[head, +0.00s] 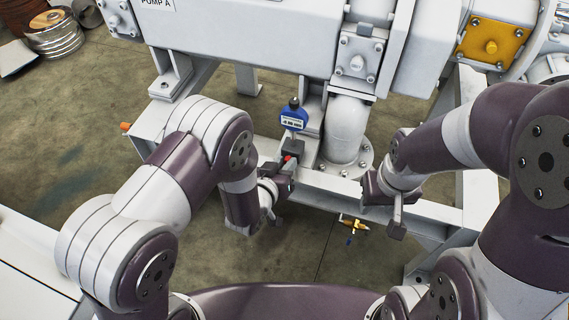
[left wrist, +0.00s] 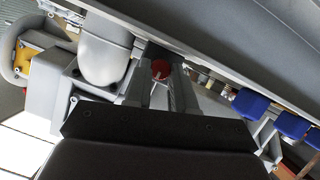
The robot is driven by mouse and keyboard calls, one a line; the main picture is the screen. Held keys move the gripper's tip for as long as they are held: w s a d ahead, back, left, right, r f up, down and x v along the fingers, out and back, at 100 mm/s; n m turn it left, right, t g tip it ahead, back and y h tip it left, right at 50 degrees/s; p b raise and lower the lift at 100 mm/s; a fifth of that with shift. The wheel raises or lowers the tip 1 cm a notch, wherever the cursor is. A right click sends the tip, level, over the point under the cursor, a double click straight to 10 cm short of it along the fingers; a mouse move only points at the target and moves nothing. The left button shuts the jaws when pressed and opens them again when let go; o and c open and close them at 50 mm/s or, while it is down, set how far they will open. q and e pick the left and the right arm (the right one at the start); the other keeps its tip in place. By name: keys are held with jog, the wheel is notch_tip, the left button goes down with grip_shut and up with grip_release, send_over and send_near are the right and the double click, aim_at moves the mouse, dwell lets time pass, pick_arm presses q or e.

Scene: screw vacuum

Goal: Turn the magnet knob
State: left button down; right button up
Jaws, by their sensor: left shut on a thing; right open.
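The red magnet knob (head: 288,157) sits on the black magnet base (head: 295,147), which stands on the pump frame's grey rail. A blue dial gauge (head: 293,118) with a small display rises above the base. My left gripper (head: 285,169) is shut on the knob, partly covering it. In the left wrist view the round red knob (left wrist: 160,69) shows between my left fingers (left wrist: 158,88). My right gripper (head: 384,202) is open and empty, over the rail's right part, apart from the knob.
The white pump body (head: 250,45) hangs above, and its vertical pipe (head: 345,130) ends in a bolted flange just right of the gauge. Metal drums (head: 53,35) stand far left.

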pick_arm(q)
jog(key=shift+r, duration=0.1)
jog(key=m+y+p, duration=0.1)
jog(key=m+p, duration=0.1)
jog(key=shift+s+d+m+t+y, duration=0.1)
jog(key=shift+d+m+t+y, duration=0.1)
jog(key=shift+m+t+y, duration=0.15)
jog(key=shift+d+m+t+y+p, duration=0.15)
jog(key=shift+m+t+y+p, duration=0.1)
jog(key=shift+m+y+p, duration=0.65)
jog(key=shift+m+t+y+p, duration=0.3)
jog(key=shift+m+y+p, duration=0.15)
jog(key=shift+m, duration=0.5)
jog(key=c, duration=0.9)
grip_release()
jog(key=shift+s, duration=0.1)
jog(key=shift+c, duration=0.2)
jog(key=shift+f, duration=0.2)
